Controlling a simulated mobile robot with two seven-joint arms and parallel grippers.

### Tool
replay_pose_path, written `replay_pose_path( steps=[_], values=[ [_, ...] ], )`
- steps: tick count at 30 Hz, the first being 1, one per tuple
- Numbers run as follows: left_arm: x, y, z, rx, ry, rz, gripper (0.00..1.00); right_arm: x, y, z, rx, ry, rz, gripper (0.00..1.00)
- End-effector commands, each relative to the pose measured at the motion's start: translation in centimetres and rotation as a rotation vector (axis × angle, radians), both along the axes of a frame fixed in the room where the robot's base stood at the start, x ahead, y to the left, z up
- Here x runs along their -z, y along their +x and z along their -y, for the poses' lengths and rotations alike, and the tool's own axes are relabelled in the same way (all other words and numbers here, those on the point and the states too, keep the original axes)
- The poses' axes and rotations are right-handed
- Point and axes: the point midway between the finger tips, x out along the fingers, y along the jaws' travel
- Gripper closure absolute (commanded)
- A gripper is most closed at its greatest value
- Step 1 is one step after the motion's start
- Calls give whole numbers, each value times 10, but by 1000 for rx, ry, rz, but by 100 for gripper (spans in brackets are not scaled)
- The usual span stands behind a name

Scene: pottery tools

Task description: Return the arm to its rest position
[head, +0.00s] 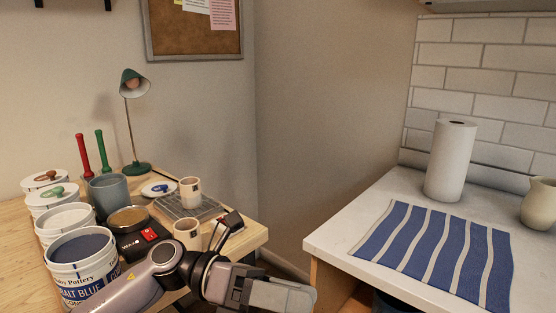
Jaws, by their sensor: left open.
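My left gripper (284,298) is at the bottom centre of the head view, at the end of my left arm, which comes in from the lower left. It is in front of the wooden table's right corner and over the gap between the table and the white counter. No object shows in it, and its fingertips are hard to make out at this angle. My right gripper does not show.
The wooden table (251,236) holds several tubs, including a cobalt blue tub (84,271), a grey cup (108,190), small cups (190,192) and a green lamp (134,85). The white counter (335,228) bears a striped cloth (432,250), a paper roll (450,160) and a jug (541,204).

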Motion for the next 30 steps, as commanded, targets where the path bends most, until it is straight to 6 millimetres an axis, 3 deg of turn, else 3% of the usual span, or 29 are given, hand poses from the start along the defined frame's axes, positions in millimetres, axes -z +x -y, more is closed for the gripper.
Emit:
replay_pose_path(
  steps=[4,8,14,19,23,26,30],
  values=[
    [-8,4,3,-132,-197,-288,17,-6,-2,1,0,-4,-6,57],
    [-7,16,-7,-256,-348,-546,17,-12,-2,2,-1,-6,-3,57],
    [20,38,-39,-463,-553,-966,17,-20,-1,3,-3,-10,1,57],
    [66,46,-79,-651,-709,-1332,17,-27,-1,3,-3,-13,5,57],
    [115,38,-113,-804,-815,-1613,17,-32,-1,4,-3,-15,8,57],
    [156,22,-139,-927,-892,-1825,17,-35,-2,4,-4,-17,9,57],
    [214,-18,-174,-1106,-994,-2113,17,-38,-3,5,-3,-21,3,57]
  ],
)
